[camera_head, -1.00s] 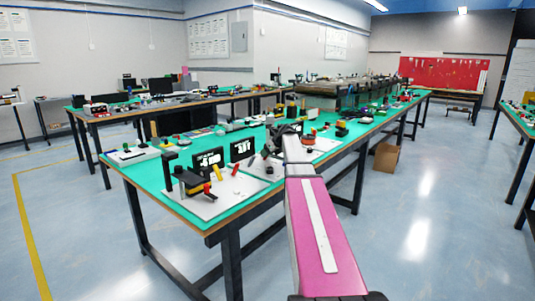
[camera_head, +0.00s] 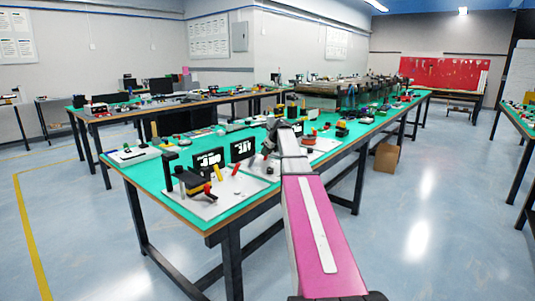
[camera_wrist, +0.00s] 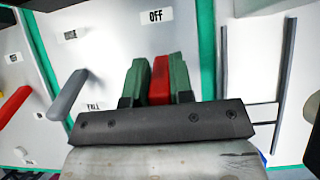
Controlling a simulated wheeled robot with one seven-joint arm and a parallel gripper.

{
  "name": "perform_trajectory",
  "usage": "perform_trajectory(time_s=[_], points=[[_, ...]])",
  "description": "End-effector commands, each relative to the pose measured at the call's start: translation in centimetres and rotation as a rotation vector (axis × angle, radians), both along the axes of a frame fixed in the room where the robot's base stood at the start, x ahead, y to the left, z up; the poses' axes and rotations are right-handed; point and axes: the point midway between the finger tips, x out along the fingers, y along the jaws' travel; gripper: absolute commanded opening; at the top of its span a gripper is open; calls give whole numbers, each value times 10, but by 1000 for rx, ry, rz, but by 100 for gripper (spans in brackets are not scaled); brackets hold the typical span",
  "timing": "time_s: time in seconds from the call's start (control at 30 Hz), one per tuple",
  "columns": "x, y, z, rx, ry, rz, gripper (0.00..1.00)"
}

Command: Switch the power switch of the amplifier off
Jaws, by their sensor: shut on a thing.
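In the wrist view my gripper (camera_wrist: 157,82) has two green fingers shut on a red switch lever (camera_wrist: 158,80). The lever shows as a narrow red strip between them; its lower end is hidden by the dark gripper body. A white panel lies behind it, with an "OFF" label (camera_wrist: 155,16) just beyond the fingertips. In the head view my gripper (camera_head: 272,126) is over the green table, at the far end of my arm. The switch in its grasp is too small to make out there.
In the wrist view a grey lever (camera_wrist: 68,95) and another red lever (camera_wrist: 12,103) stand to the left.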

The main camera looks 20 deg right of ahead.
Motion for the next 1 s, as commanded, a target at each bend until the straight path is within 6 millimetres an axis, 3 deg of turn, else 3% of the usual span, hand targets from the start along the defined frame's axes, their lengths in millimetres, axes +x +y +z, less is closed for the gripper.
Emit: perform_trajectory(time_s=[0.6,1.0], points=[[27,16,-1,-314,474,0,0],[34,21,-6,-451,680,0,0]])
